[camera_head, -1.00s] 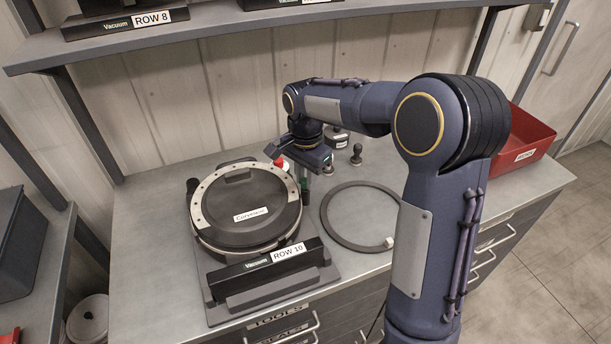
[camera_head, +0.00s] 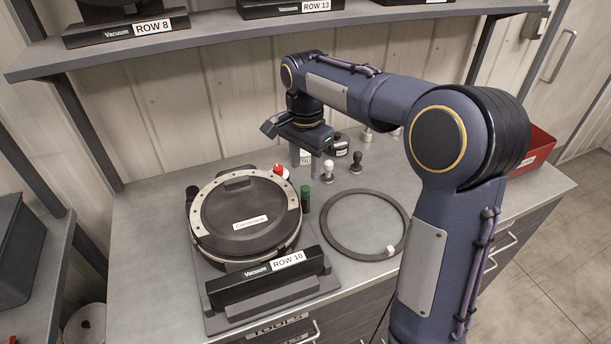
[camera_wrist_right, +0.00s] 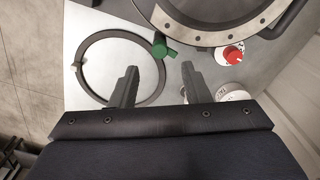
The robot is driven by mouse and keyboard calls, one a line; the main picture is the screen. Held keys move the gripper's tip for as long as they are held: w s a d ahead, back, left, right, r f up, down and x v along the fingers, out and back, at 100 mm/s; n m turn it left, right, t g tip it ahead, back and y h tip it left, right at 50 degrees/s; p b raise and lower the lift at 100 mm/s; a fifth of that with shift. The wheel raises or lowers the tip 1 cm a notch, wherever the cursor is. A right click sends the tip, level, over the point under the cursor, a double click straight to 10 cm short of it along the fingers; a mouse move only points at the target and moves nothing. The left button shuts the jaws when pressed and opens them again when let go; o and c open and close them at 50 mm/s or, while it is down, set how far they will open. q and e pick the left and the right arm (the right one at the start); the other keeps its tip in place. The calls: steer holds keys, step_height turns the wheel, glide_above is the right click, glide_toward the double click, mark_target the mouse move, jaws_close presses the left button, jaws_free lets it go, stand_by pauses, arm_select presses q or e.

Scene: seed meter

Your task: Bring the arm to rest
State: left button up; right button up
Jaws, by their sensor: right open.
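My right gripper (camera_head: 301,158) is raised above the back of the workbench, behind the round seed meter. In the right wrist view its two dark fingers (camera_wrist_right: 158,88) are apart with nothing between them. The seed meter (camera_head: 247,212), black with a pale perforated rim and a "Corvelane" label, sits on its stand with a "ROW 10" bar in front. A red knob (camera_head: 281,171) is at its upper right edge and shows in the wrist view (camera_wrist_right: 233,53). My left gripper does not show.
A dark ring (camera_head: 333,240) lies flat on the bench (camera_head: 150,290). Small knobbed pieces (camera_head: 356,162) stand at the back, near the gripper. A shelf (camera_head: 210,40) with labelled units runs above. A red bin (camera_head: 536,148) is at the right, partly behind my arm.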

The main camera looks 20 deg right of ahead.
steer(key=shift+r, duration=0.55)
steer(key=s+n+t+y, duration=0.3)
steer(key=s+n, duration=0.3)
steer(key=s, duration=0.9)
steer(key=s+a+f+n+t, duration=0.1)
steer(key=s+a+f+n, duration=0.1)
steer(key=s, duration=0.3)
steer(key=s+a+f+n+t, duration=0.1)
steer(key=s+a+f+n, duration=0.1)
steer(key=s, duration=0.4)
steer(key=shift+f+n+t+y, duration=0.25)
steer(key=shift+n+t+y, duration=0.15)
steer(key=shift+n, duration=0.5)
